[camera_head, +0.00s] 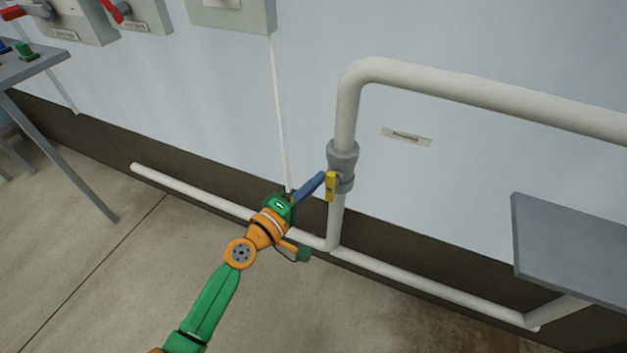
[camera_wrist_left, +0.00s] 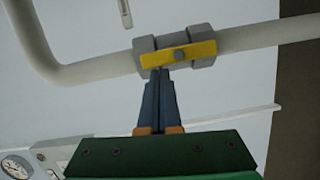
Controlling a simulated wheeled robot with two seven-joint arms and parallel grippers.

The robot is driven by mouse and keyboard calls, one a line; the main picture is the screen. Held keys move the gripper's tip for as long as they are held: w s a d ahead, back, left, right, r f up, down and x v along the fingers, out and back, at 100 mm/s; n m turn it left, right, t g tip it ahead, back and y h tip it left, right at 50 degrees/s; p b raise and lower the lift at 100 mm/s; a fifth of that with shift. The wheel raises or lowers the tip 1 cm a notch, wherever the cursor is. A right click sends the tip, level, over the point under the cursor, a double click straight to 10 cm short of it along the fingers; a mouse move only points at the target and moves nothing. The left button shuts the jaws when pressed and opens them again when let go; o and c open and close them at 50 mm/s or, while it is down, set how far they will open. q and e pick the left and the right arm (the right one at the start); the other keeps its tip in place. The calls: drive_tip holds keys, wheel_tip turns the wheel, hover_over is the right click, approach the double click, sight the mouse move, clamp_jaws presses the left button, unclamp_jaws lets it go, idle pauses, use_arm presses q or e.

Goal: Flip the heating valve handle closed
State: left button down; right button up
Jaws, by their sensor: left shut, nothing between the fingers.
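The heating valve is a grey fitting (camera_head: 343,157) on the vertical white pipe, with a short yellow handle (camera_head: 331,187) on its front. The handle lies roughly along the pipe, and it also shows so in the left wrist view (camera_wrist_left: 190,52), slightly tilted against the pipe. My left gripper (camera_head: 322,177) is shut and empty, its blue fingers pointing at the handle from the left. In the left wrist view the fingertips (camera_wrist_left: 159,72) end right at the handle's edge, near its middle. I cannot tell whether they touch it. My right gripper is not in view.
The white pipe (camera_head: 480,92) bends right above the valve, and a lower pipe (camera_head: 430,289) runs along the wall base. A label (camera_head: 407,137) is on the wall. A grey shelf (camera_head: 570,250) stands right, a grey table (camera_head: 30,70) far left. The floor between is clear.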

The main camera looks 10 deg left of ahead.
use_arm(q)
drive_tip(key=shift+d+r+m+p, duration=0.1)
drive_tip(key=shift+r+m+p, duration=0.1)
drive_tip(key=shift+m+p, duration=0.35)
